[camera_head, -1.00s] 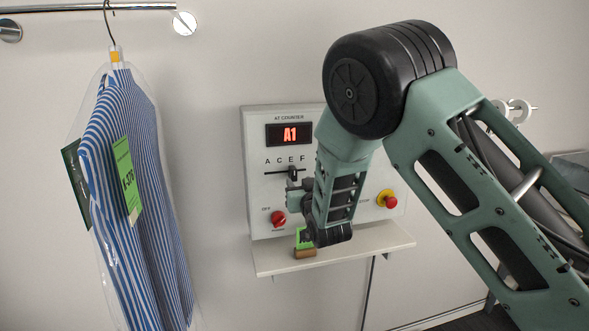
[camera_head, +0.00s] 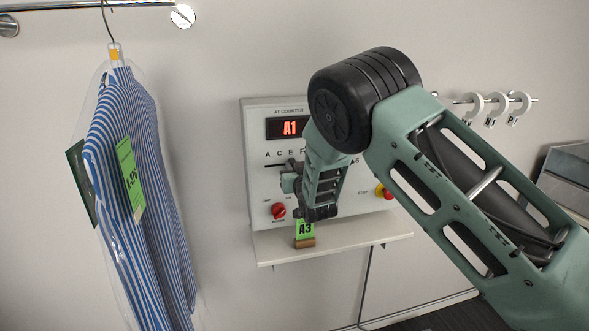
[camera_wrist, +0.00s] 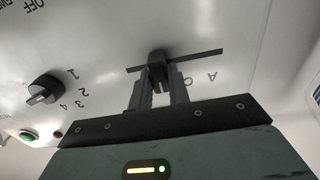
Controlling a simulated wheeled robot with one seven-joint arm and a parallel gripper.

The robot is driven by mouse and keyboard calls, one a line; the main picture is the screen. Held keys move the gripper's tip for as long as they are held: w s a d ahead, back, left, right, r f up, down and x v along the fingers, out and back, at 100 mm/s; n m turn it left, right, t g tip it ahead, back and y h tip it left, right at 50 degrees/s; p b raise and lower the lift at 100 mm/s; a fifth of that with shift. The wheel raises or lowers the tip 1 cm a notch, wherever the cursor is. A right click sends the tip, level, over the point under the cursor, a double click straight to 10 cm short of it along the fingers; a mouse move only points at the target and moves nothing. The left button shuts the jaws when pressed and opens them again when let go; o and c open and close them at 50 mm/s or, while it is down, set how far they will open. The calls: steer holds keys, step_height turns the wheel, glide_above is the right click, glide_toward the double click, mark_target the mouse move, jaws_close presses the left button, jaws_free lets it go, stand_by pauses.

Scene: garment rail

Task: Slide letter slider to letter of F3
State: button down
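Below are the letters A, C, E, F (camera_head: 285,153) above a horizontal slot. The black letter slider (camera_wrist: 157,57) stands in its slot (camera_wrist: 205,54) in the wrist view, where letters A and C show upside down to the right; it appears near E. My gripper (camera_wrist: 160,74) has one finger on each side of the slider and looks shut on it. In the head view my gripper (camera_head: 290,182) and arm hide the slider and part of the panel.
A bagged striped shirt (camera_head: 135,190) hangs at left.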

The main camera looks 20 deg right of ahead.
steer(key=d+b, duration=0.2)
steer(key=d, duration=0.2)
steer(key=c, duration=1.3)
jaws_free()
steer(key=shift+d, duration=0.15)
steer(key=shift+b, duration=0.3)
steer(key=s+b, duration=0.6)
steer(key=s, duration=1.1)
steer(key=shift+s, duration=0.25)
